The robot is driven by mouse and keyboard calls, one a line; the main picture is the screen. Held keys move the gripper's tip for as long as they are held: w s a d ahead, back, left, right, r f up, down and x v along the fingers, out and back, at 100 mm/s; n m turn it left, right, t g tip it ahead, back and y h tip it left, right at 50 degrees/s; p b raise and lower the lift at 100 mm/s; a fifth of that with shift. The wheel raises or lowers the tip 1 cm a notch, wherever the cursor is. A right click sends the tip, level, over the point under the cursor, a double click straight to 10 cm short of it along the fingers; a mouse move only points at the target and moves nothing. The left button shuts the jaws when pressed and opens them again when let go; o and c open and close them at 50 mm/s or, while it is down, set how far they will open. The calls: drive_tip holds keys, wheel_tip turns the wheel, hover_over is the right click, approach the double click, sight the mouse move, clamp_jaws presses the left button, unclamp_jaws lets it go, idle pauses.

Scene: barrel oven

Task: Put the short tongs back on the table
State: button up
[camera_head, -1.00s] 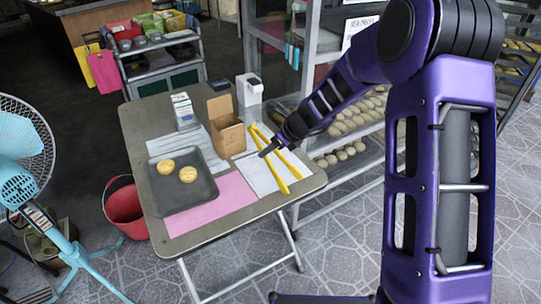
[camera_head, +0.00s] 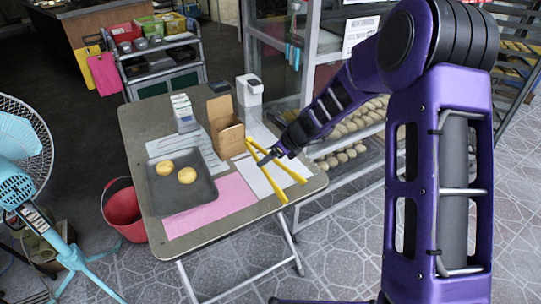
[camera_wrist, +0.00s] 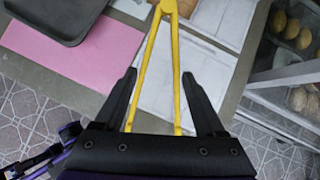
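The yellow short tongs (camera_head: 270,167) are above or on the right part of the table (camera_head: 157,122), over white paper, with their joined end pointing away and two arms spread. In the wrist view the tongs (camera_wrist: 145,72) lie between the two black fingers of my gripper (camera_wrist: 160,78). The fingers are wide apart, with a small gap on each side of the tongs. My gripper also shows in the head view (camera_head: 264,160), over the tongs. The near ends of the tongs run behind my gripper's palm in the wrist view. I cannot tell whether the tongs touch the table.
A dark tray (camera_head: 186,198) with two round buns, a pink sheet (camera_head: 212,207), a cardboard box (camera_head: 223,122) and a white dispenser (camera_head: 250,97) share the table. A rack of buns (camera_head: 350,150) stands right. A red bucket (camera_head: 126,210) and blue fan (camera_head: 22,150) are left.

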drive_tip(key=shift+o, duration=0.3)
drive_tip(key=shift+r, duration=0.1)
drive_tip(key=p+v, duration=0.3)
drive_tip(key=v, duration=0.9)
drive_tip(key=shift+r, duration=0.5)
